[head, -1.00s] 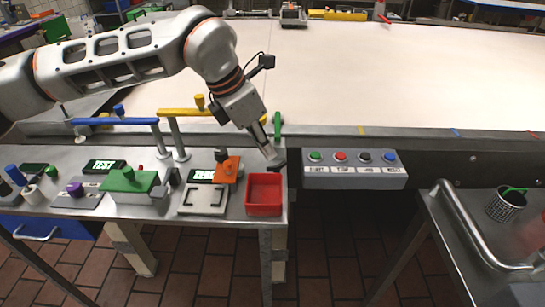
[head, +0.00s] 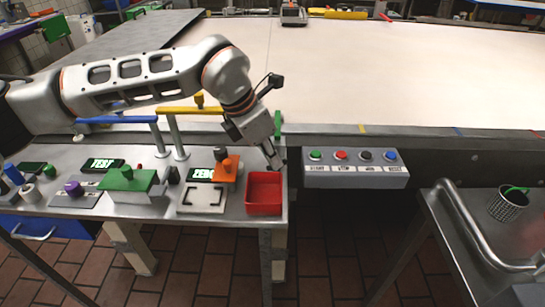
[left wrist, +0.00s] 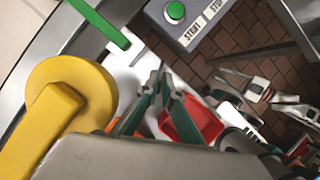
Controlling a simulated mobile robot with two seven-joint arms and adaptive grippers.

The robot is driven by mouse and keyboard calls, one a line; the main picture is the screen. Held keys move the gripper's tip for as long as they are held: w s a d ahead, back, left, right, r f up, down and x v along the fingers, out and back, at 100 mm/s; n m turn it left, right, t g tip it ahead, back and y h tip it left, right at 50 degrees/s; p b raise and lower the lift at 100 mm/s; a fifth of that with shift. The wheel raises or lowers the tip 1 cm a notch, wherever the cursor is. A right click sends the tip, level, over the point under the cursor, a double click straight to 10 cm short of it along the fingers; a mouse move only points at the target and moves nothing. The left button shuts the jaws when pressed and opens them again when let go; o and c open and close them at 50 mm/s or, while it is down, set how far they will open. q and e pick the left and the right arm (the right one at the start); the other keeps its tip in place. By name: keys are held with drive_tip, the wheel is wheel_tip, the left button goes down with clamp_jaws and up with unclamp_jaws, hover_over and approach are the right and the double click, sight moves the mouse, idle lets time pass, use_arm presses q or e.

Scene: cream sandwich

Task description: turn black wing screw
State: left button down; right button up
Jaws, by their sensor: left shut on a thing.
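My left gripper (head: 273,164) reaches down to the right end of the steel table, just behind the red bin. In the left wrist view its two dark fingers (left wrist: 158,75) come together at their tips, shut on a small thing. A separate black knob (head: 220,154) stands by the orange block (head: 228,170), left of the gripper. My right gripper does not show in the head view.
The red bin (head: 264,210) stands close below the gripper. A button box (head: 356,175) is to the right.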

use_arm(q)
drive_tip(key=shift+r+n+t+p, duration=0.2)
drive_tip(key=shift+n+t+p, duration=0.1)
drive_tip(key=shift+n+p, duration=0.3)
drive_tip(key=shift+s+d+n+p, duration=0.15)
drive_tip(key=shift+n+p, duration=0.15)
drive_tip(key=shift+n, duration=0.3)
drive_tip(key=shift+n+t+y, duration=0.4)
drive_tip(key=shift+n, duration=0.3)
drive_tip(key=shift+f+n+p, duration=0.1)
drive_tip(key=shift+n+p, duration=0.25)
drive_tip(key=shift+n, duration=0.35)
drive_tip(key=shift+y, duration=0.3)
drive_tip(key=shift+n, duration=0.3)
drive_tip(key=c, duration=2.5)
unclamp_jaws()
drive_tip(key=shift+c, duration=0.2)
